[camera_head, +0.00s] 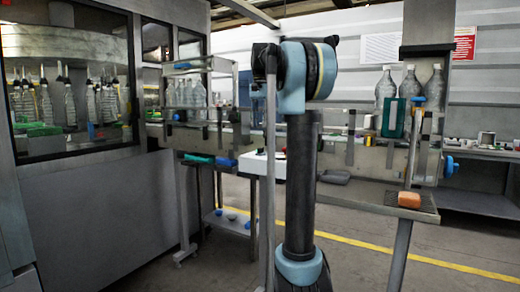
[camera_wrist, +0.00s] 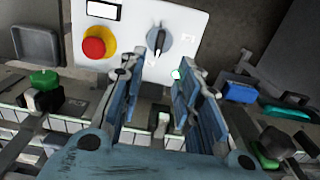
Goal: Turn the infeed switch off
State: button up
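In the wrist view a white control panel (camera_wrist: 205,30) carries a rotary switch, likely the infeed switch (camera_wrist: 159,41), with a black handle on a grey-blue round base. The handle points nearly straight up and down; the small labels are not readable. My gripper (camera_wrist: 158,72) is open and empty, its two blue-padded fingers apart on either side below the switch, without visible contact. A small pale green lamp (camera_wrist: 176,74) shows by the right finger. In the head view the white panel box (camera_head: 262,165) is partly hidden behind my arm, and my gripper is hidden there.
A red push button on a yellow ring (camera_wrist: 94,46) sits left of the switch. A grey tray (camera_wrist: 37,46) lies further left and a blue block (camera_wrist: 238,91) to the right. In the head view a conveyor line with bottles (camera_head: 387,88) runs behind my arm.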

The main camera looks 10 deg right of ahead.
aim_at(261, 151)
notch_tip(261, 151, down, 11)
jog(key=shift+f, duration=0.15)
dwell(0.4)
grip_shut()
